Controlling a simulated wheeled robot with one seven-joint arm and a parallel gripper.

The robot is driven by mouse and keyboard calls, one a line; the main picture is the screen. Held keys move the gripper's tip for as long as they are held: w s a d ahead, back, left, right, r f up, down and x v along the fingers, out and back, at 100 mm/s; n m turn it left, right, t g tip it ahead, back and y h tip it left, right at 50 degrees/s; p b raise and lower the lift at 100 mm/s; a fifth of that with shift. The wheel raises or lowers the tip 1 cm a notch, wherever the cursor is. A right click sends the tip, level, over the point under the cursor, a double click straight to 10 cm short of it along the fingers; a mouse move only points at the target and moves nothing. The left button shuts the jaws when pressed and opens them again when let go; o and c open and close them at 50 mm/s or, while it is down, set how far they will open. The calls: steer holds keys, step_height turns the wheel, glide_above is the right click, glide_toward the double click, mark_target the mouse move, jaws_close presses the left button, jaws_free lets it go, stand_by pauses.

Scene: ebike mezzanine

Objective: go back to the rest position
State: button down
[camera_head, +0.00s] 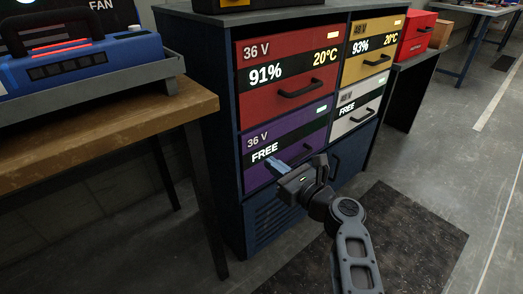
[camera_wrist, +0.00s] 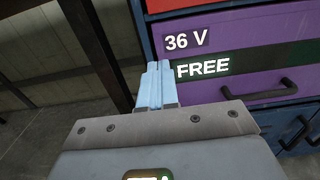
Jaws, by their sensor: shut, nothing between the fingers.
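My gripper (camera_head: 278,168) is shut and empty, its light-blue fingers together. In the head view it shows in front of the purple drawer (camera_head: 283,137), marked 36 V and FREE, at the lower left of the cabinet (camera_head: 229,157). In the wrist view the fingertips (camera_wrist: 158,70) show at the left edge of the purple drawer (camera_wrist: 243,30). I cannot tell whether they touch it. The drawer looks closed. My arm reaches up from the lower right of the head view.
A red drawer (camera_head: 267,99) reads 91%, a yellow one (camera_head: 367,66) 93%, and a white one (camera_head: 347,122) FREE. A wooden bench (camera_head: 105,127) with a blue device (camera_head: 80,67) stands at left. A dark mat (camera_head: 412,235) lies on the floor; open floor is at right.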

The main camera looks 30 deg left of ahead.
steer(key=s+d+f+n+t+h, duration=0.1)
steer(key=s+d+f+h, duration=0.1)
steer(key=s+d+f, duration=0.45)
steer(key=s+d+f+n+t+h, duration=0.1)
steer(key=d+f+n+h, duration=0.2)
steer(key=d, duration=0.6)
steer(key=s+d+f+t+h, duration=0.1)
steer(key=s+d+f+h, duration=0.1)
steer(key=s+d+f, duration=0.35)
steer(key=s+d+f+n+t+h, duration=0.2)
steer(key=s+d+n+h, duration=0.3)
steer(key=s+d, duration=1)
steer(key=s+d+r+n+t+h, duration=0.1)
steer(key=s+d+r+n+h, duration=0.1)
steer(key=s+d+r+n, duration=0.45)
steer(key=s+d+r+n+t+h, duration=0.2)
steer(key=s+d+r+n+h, duration=0.1)
steer(key=s+r, duration=0.55)
steer(key=s+r+n+p, duration=0.1)
steer(key=s+r+p, duration=0.1)
steer(key=r+p, duration=0.5)
steer(key=s+r+n+p, duration=0.2)
steer(key=r+p, duration=0.6)
steer(key=r, duration=0.7)
steer(key=shift+a+t+p, duration=0.2)
steer(key=shift+t+p, duration=0.1)
steer(key=shift+a+n, duration=0.1)
steer(key=shift+n, duration=0.15)
